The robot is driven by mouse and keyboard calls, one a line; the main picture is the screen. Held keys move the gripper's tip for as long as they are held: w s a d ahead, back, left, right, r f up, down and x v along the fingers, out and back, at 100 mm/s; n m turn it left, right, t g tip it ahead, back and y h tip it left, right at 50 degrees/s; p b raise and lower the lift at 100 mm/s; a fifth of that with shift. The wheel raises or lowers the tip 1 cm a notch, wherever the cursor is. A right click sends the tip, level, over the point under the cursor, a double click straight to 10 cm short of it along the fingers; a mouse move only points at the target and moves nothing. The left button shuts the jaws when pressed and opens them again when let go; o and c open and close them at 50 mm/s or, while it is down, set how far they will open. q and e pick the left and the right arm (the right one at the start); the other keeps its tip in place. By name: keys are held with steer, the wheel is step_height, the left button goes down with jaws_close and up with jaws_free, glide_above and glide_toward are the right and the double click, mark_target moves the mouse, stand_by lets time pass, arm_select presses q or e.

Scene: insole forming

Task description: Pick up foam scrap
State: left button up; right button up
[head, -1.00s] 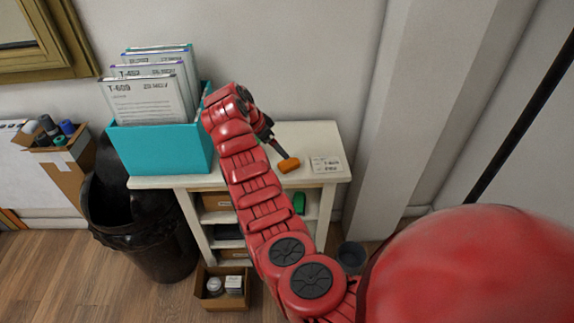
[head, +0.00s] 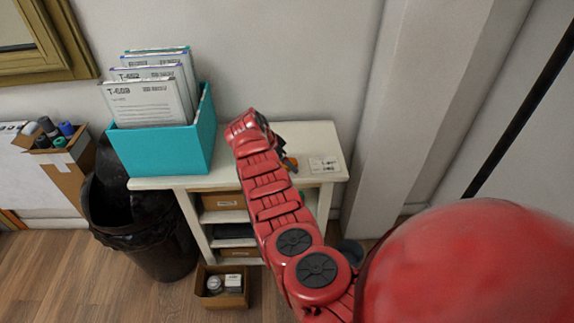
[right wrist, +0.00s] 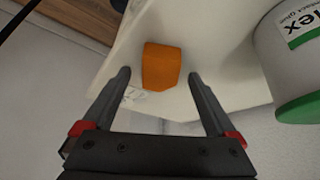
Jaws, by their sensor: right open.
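The foam scrap is an orange block (right wrist: 162,66) with a rounded edge on the white cabinet top (right wrist: 228,55). In the right wrist view it lies between and slightly beyond the fingertips of my right gripper (right wrist: 158,75), which is open with a gap on each side. In the head view only a small bit of the orange scrap (head: 291,160) shows behind my right arm, near the dark right gripper (head: 284,155), which is mostly hidden. My left gripper is not in view.
A white container with a green rim (right wrist: 297,70) stands close at the right in the wrist view. In the head view a teal file box (head: 160,148) fills the cabinet's left side. A printed card (head: 323,164) lies right of the scrap. A black bin (head: 150,235) stands left.

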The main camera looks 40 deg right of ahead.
mark_target(292, 159)
steer(key=c, duration=1.4)
steer(key=shift+r, duration=0.15)
steer(key=shift+r, duration=0.3)
step_height(292, 159, up, 3)
steer(key=shift+w+f+b, duration=0.1)
steer(key=shift+b, duration=0.45)
steer(key=s+a, duration=0.3)
steer(key=s, duration=0.1)
steer(key=shift+a, duration=0.15)
steer(key=s+a+p, duration=0.2)
steer(key=p, duration=0.3)
steer(key=s+a+r+p, duration=0.1)
steer(key=s+a+p, duration=0.2)
steer(key=p, duration=0.1)
steer(key=s+a+p, duration=0.2)
steer(key=s+p, duration=0.1)
steer(key=p, duration=0.2)
steer(key=shift+a+r+p, duration=0.15)
steer(key=shift+a+p, duration=0.05)
steer(key=shift+p, duration=0.1)
